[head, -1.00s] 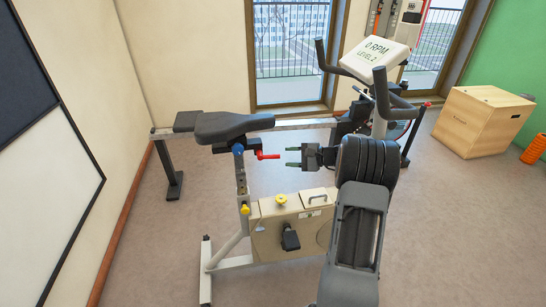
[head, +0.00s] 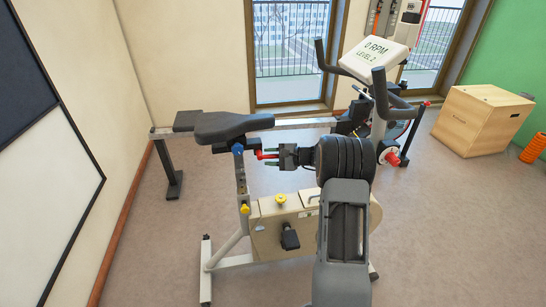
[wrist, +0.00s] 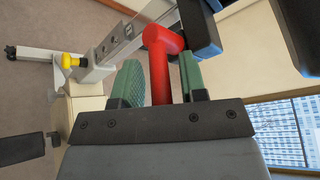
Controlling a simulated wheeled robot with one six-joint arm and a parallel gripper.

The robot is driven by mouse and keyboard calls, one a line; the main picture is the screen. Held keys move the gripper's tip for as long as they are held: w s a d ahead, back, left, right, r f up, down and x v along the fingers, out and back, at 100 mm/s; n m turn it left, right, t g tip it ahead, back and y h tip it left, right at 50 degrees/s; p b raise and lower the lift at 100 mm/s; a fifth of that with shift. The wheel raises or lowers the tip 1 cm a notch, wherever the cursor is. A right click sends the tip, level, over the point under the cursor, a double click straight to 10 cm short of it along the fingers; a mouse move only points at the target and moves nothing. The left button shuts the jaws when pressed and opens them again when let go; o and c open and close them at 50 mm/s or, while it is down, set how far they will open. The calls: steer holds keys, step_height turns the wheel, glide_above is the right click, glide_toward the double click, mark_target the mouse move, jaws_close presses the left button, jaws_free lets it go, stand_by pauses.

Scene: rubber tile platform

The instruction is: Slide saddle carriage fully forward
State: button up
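The black saddle (head: 230,127) sits on top of the exercise bike's seat post (head: 241,180). Under it is the saddle's dark carriage with a blue part (head: 238,148). A red lever (head: 261,155) sticks out to the right below the saddle; the wrist view shows it as a red T-shaped handle (wrist: 160,68). My gripper (head: 268,158) reaches in from the right at the lever's height. In the wrist view its green-padded fingers (wrist: 160,82) stand either side of the lever's stem, with small gaps, so it is open around the lever.
The bike's console (head: 375,55) and handlebars (head: 388,95) stand to the right, near my arm. A yellow knob (head: 281,199) and beige housing (head: 275,230) are below.

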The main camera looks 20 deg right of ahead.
jaws_close()
